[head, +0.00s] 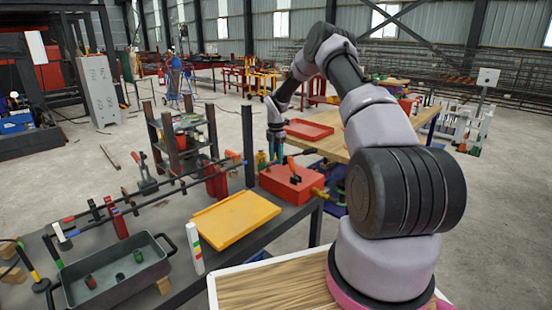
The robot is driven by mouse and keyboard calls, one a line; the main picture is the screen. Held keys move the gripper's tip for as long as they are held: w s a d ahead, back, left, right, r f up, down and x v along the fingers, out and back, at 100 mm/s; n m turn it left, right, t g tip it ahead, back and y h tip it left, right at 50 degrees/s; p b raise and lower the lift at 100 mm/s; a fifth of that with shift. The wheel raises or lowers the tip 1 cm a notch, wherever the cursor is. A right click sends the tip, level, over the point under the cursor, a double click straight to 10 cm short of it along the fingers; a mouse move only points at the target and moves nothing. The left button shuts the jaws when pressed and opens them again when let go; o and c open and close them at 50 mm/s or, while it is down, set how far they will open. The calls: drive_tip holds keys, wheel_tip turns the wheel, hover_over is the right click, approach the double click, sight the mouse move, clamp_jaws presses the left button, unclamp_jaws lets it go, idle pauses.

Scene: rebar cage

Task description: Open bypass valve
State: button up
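A red box-shaped block (284,187) sits at the right end of the dark workbench. An orange-red lever (292,166) stands tilted on its top, and a brass fitting (319,193) sticks out at its right side. This looks like the bypass valve, but no label can be read. My gripper (275,158) points down just behind and left of the lever, above the block's far side. It looks apart from the lever, though the depth is hard to judge. Its fingers are too small to tell whether they are open or shut.
A yellow tray (236,219), a white marker-like cylinder (194,248) and a grey bin (115,275) with small parts lie on the workbench (262,237). A dark post (248,145) and rods stand left of my gripper. A wooden table with a red tray (309,129) is behind.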

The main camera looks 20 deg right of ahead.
wheel_tip(320, 180, up, 11)
idle(0.5)
idle(0.3)
wheel_tip(320, 180, up, 15)
drive_tip(key=m+t, duration=0.1)
drive_tip(key=m, duration=0.5)
hover_over(276, 162)
drive_tip(key=s+a, duration=0.3)
drive_tip(key=s, duration=0.4)
drive_tip(key=s+a+r+m+t, duration=0.2)
drive_tip(key=s+r+m, duration=0.5)
drive_tip(key=s+r, duration=0.45)
drive_tip(key=s+a+r+m+t+y, duration=0.1)
drive_tip(key=s+m+t, duration=0.1)
drive_tip(key=s+m, duration=0.5)
drive_tip(key=s+a+r+m+t+y, duration=0.1)
drive_tip(key=s+m, duration=0.7)
drive_tip(key=s, duration=1.2)
drive_tip(key=shift+r+t, duration=0.45)
drive_tip(key=shift+t, duration=0.15)
